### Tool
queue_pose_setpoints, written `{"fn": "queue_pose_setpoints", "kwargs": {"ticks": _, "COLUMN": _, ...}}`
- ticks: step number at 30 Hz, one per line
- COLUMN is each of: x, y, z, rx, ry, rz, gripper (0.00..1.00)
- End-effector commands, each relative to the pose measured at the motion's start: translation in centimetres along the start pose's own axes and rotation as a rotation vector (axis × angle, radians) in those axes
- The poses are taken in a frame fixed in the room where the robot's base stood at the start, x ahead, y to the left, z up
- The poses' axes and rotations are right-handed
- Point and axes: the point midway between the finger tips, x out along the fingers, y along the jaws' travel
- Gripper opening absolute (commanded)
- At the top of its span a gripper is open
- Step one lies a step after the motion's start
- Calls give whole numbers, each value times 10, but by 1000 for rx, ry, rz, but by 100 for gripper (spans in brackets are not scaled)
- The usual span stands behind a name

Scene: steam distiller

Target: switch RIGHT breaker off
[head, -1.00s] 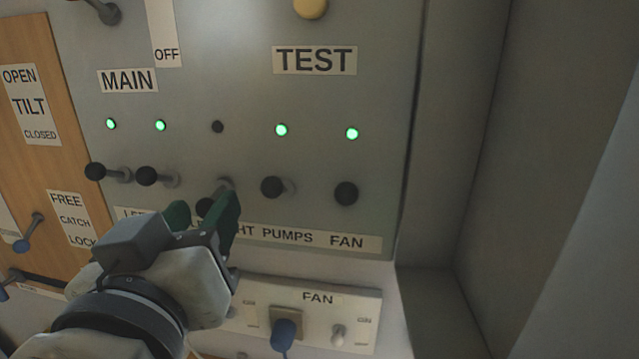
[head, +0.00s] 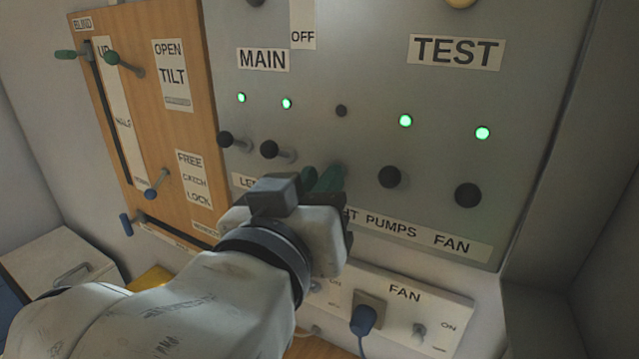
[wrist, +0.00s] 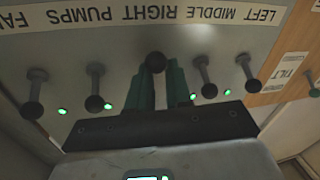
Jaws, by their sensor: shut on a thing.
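The RIGHT breaker is the third lever in the row on the grey panel (head: 375,75). In the wrist view, which is upside down, its black knob (wrist: 155,62) sits between the green fingers of my gripper (wrist: 156,85). My gripper (head: 325,180) is shut on this breaker, and in the head view it hides the lever and part of its label. The indicator light (head: 341,110) above it is dark. The two breakers to the left (head: 269,149) and the two to the right (head: 390,177) have lit green lights above them.
Neighbouring levers stand close on both sides of my gripper. Below is a FAN plate (head: 404,293) with a blue plug (head: 363,320) and a switch (head: 419,330). To the left is a wooden panel (head: 170,130) with blue and green-tipped levers.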

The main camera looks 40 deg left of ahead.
Motion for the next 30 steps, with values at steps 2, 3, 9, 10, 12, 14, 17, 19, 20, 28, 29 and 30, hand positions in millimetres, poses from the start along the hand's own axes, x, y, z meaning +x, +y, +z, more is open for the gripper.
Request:
{"fn": "queue_pose_setpoints", "kwargs": {"ticks": 2, "x": 0, "y": 3, "z": 1, "rx": -1, "ry": -3, "rz": 7, "gripper": 0}}
{"fn": "queue_pose_setpoints", "kwargs": {"ticks": 3, "x": 0, "y": 3, "z": 1, "rx": -1, "ry": -3, "rz": 7, "gripper": 0}}
{"fn": "queue_pose_setpoints", "kwargs": {"ticks": 9, "x": 1, "y": 4, "z": 4, "rx": -2, "ry": -9, "rz": 8, "gripper": 0}}
{"fn": "queue_pose_setpoints", "kwargs": {"ticks": 10, "x": 1, "y": 4, "z": 4, "rx": -2, "ry": -9, "rz": 9, "gripper": 0}}
{"fn": "queue_pose_setpoints", "kwargs": {"ticks": 12, "x": 1, "y": 4, "z": 5, "rx": -3, "ry": -11, "rz": 9, "gripper": 2}}
{"fn": "queue_pose_setpoints", "kwargs": {"ticks": 14, "x": 2, "y": 4, "z": 6, "rx": -3, "ry": -13, "rz": 9, "gripper": 7}}
{"fn": "queue_pose_setpoints", "kwargs": {"ticks": 17, "x": 2, "y": 4, "z": 6, "rx": -4, "ry": -14, "rz": 9, "gripper": 17}}
{"fn": "queue_pose_setpoints", "kwargs": {"ticks": 19, "x": 2, "y": 4, "z": 6, "rx": -4, "ry": -14, "rz": 8, "gripper": 24}}
{"fn": "queue_pose_setpoints", "kwargs": {"ticks": 20, "x": 2, "y": 3, "z": 7, "rx": -5, "ry": -15, "rz": 7, "gripper": 26}}
{"fn": "queue_pose_setpoints", "kwargs": {"ticks": 28, "x": 2, "y": 1, "z": 6, "rx": -5, "ry": -13, "rz": 3, "gripper": 45}}
{"fn": "queue_pose_setpoints", "kwargs": {"ticks": 29, "x": 2, "y": 1, "z": 6, "rx": -4, "ry": -12, "rz": 3, "gripper": 45}}
{"fn": "queue_pose_setpoints", "kwargs": {"ticks": 30, "x": 1, "y": 1, "z": 5, "rx": -4, "ry": -10, "rz": 3, "gripper": 45}}
